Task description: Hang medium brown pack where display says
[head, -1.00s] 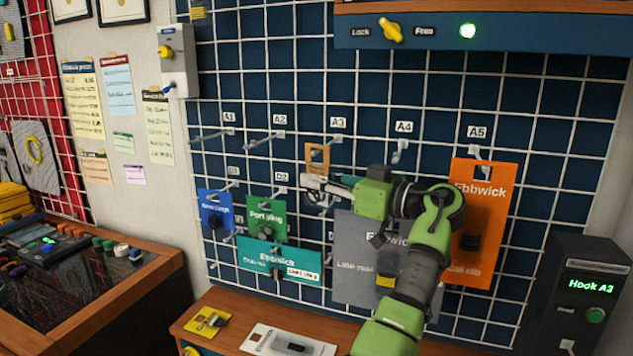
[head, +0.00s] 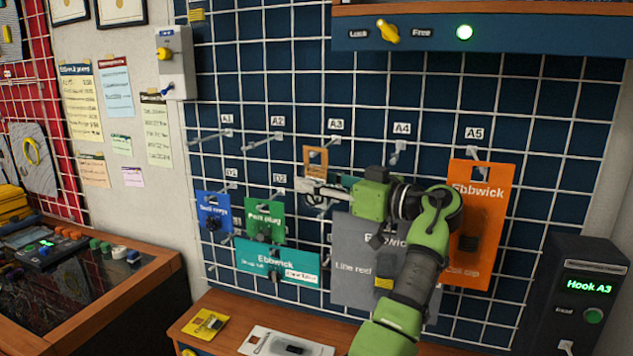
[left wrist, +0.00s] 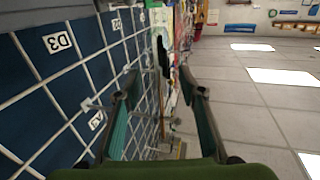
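A narrow brown pack (head: 316,159) hangs upright just below label A3 (head: 336,125), apparently on that hook; the hook's contact with it is too small to tell. The display (head: 590,285) at the right reads "Hook A3". My left gripper (head: 318,190) is just below and in front of the brown pack, pointing left along the grid. In the left wrist view its two fingers (left wrist: 162,118) stand wide apart with nothing clearly held between them. The pack cannot be made out for sure in that view. My right gripper is out of view.
An orange pack (head: 482,205) hangs at A5, a large grey pack (head: 350,265) behind my arm, and blue (head: 214,212), green (head: 264,218) and teal (head: 277,262) packs lower left. Hooks A1, A2 and A4 look bare. A yellow (head: 205,323) and a white pack lie on the wooden bench.

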